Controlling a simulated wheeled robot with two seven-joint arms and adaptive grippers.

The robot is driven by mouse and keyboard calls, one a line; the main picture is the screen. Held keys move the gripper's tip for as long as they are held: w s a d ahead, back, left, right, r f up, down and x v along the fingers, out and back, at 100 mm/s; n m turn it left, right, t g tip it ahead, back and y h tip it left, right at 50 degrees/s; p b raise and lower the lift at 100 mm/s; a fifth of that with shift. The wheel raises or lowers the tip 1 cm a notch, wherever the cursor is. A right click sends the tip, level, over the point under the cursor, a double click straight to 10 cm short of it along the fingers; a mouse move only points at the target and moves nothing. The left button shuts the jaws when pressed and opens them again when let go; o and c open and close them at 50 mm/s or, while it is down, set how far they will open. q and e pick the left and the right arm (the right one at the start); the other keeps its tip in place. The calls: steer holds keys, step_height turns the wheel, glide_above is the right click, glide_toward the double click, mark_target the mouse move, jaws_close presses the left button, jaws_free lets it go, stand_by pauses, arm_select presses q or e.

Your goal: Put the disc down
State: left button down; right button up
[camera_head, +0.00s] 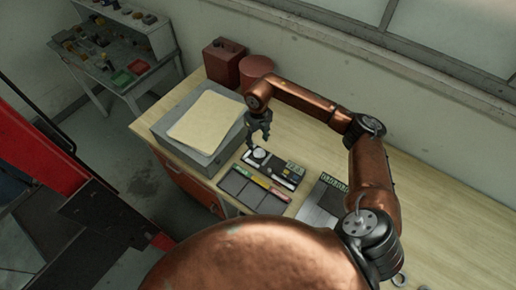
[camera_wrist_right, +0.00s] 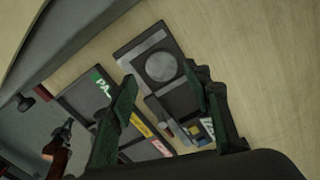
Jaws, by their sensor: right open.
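A pale grey round disc (camera_head: 259,154) lies flat on a dark fixture (camera_head: 285,176) on the wooden bench. In the right wrist view the disc (camera_wrist_right: 160,67) shows whole, beside a square silver-grey part of the fixture. My right gripper (camera_head: 259,138) is above the disc's end of the fixture, with its fingers pointing down. In its wrist view the two dark green fingers (camera_wrist_right: 165,88) are spread apart with nothing between them, and the disc lies beyond their tips. My left gripper does not show in the head view.
A sorting tray (camera_head: 240,186) with green, yellow and red labels lies in front of the fixture. A grey box (camera_head: 165,127) with a tan sheet stands to the left. Red containers (camera_head: 224,62) stand behind. A dark plate (camera_head: 322,201) lies to the right. The bench's far right is mostly clear.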

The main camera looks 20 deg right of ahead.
steer(key=shift+r+b, duration=0.45)
steer(key=shift+r, duration=2.05)
